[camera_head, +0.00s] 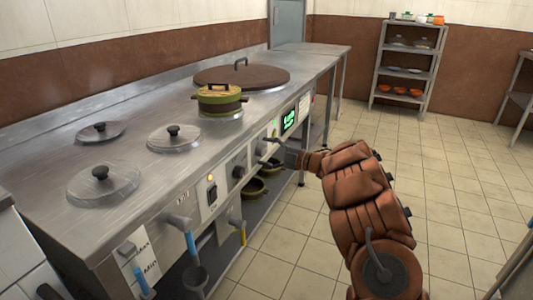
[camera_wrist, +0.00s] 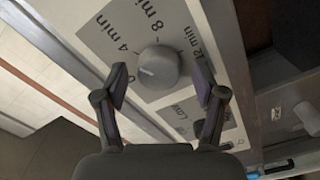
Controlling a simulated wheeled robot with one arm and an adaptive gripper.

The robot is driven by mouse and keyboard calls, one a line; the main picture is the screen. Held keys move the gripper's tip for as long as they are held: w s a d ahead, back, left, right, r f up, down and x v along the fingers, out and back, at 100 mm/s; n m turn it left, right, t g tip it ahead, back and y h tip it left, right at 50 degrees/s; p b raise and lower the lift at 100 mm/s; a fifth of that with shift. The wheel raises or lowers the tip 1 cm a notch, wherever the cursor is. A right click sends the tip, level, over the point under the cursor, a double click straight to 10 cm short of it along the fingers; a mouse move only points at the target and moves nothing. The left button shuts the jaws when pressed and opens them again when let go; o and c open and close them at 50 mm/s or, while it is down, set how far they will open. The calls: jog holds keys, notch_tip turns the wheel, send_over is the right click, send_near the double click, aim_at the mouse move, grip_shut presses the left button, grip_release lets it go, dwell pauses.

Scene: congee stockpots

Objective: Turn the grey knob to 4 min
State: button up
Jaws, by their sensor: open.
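The grey knob (camera_wrist: 158,67) is round and sits on a light panel (camera_wrist: 110,28) marked 0, 4 min, 8 min and 12 min. A small pale mark shows on the left part of its face. I cannot tell exactly which label it points at. My gripper (camera_wrist: 160,88) is open in the wrist view, with one finger on each side of the knob. There seems to be a gap between each finger and the knob. In the head view my gripper (camera_head: 270,151) is at the counter's front panel and hides part of it.
The steel counter (camera_head: 150,105) carries several lids and a green pot (camera_head: 219,99). A lit green display (camera_head: 289,120) and a dark knob (camera_head: 238,172) are on its front. Pots stand on a lower shelf. A shelf rack (camera_head: 405,70) stands at the back. The tiled floor at right is clear.

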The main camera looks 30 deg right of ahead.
jog(key=shift+d, duration=0.1)
jog(key=v, duration=1.2)
dwell(0.4)
